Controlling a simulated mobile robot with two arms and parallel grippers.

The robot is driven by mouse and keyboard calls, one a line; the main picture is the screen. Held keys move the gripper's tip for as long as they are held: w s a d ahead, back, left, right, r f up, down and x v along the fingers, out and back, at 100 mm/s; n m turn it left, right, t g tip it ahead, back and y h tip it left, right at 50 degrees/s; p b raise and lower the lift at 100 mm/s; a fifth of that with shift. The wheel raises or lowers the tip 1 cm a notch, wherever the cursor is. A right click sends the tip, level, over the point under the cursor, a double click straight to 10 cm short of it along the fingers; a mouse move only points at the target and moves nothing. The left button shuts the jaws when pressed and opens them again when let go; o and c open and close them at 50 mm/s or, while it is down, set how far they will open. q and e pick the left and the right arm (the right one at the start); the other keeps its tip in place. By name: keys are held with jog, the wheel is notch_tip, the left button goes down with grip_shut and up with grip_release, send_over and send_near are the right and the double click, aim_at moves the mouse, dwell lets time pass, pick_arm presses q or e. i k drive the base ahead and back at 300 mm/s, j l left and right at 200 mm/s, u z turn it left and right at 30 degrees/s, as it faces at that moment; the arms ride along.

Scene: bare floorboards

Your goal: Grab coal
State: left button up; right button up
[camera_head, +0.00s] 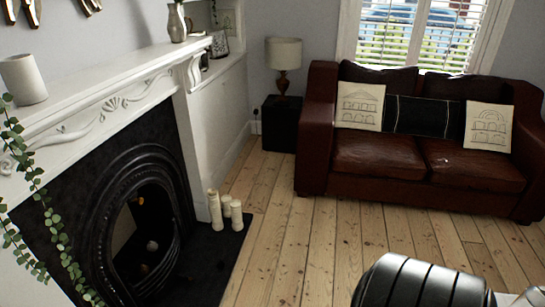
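The black fireplace (112,188) stands at the left, under a white mantel. Its arched opening is dark inside. I cannot tell whether either is coal; no piece is clear enough to name as coal. Neither of my grippers is in view. A black ribbed and white part at the bottom right edge looks like part of my arm, with no fingers showing.
Cream pillar candles (226,211) stand on the dark hearth slab (207,262). A trailing green plant (30,180) hangs at the left. A brown leather sofa (376,153) and a lamp (283,57) on a black side table (281,124) stand behind. The floorboards (310,240) between are clear.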

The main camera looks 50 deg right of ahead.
aim_at(220, 265)
jog(key=z, duration=1.1)
jog(key=u, duration=0.3)
jog(key=i+l+u, duration=0.6)
jog(key=l+u, duration=0.25)
jog(key=j, duration=0.1)
